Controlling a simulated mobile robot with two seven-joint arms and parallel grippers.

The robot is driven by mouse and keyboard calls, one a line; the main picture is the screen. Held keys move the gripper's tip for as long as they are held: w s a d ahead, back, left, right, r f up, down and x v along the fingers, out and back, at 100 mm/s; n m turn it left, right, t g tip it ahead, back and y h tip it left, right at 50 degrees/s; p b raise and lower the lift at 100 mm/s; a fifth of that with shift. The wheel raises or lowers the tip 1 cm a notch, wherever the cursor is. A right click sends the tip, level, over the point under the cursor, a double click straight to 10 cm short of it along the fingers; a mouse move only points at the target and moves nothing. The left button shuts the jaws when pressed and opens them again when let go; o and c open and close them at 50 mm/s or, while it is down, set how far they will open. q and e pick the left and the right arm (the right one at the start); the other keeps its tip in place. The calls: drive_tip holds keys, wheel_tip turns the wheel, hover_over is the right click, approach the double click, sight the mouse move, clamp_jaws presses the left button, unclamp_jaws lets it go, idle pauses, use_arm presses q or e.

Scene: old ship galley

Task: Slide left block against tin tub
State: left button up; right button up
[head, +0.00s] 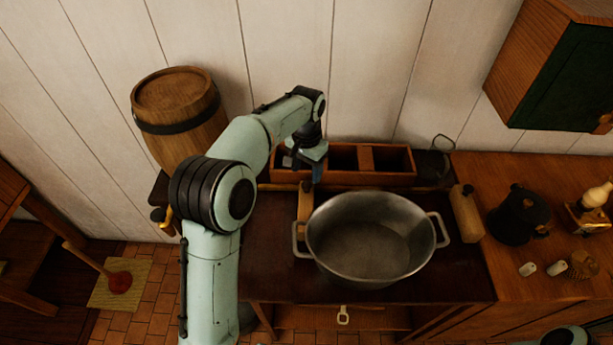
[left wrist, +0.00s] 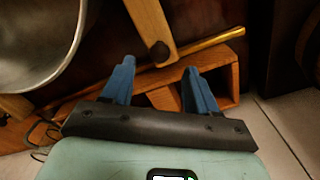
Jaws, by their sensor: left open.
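The tin tub (head: 372,238) is a wide grey metal pot with two side handles, standing on the dark counter top. It shows at upper left in the left wrist view (left wrist: 30,45). The left block (head: 304,203) is a narrow wooden bar with a dark knob, lying left of the tub. In the left wrist view the block (left wrist: 149,22) has a dark gap between it and the tub wall. My left gripper (head: 304,166) is open and empty at the block's far, knobbed end. Its blue fingers (left wrist: 158,82) point toward the knob, one on either side. The right block (head: 466,213) lies right of the tub.
A wooden compartment box (head: 400,180) stands behind the tub, with a brass rod (left wrist: 205,47) along its front. A barrel (head: 178,105) is at the left. A dark kettle (head: 517,215) and small items stand at the right. Dark counter is bare in front of the tub.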

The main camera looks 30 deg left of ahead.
use_arm(q)
wheel_tip(320, 180, up, 8)
drive_tip(key=p, duration=0.1)
drive_tip(key=shift+r, duration=0.25)
use_arm(e)
drive_tip(key=shift+w+r, duration=1.05)
drive_tip(key=shift+w, duration=0.05)
use_arm(q)
drive_tip(key=shift+f, duration=0.1)
use_arm(e)
drive_tip(key=shift+s, duration=0.1)
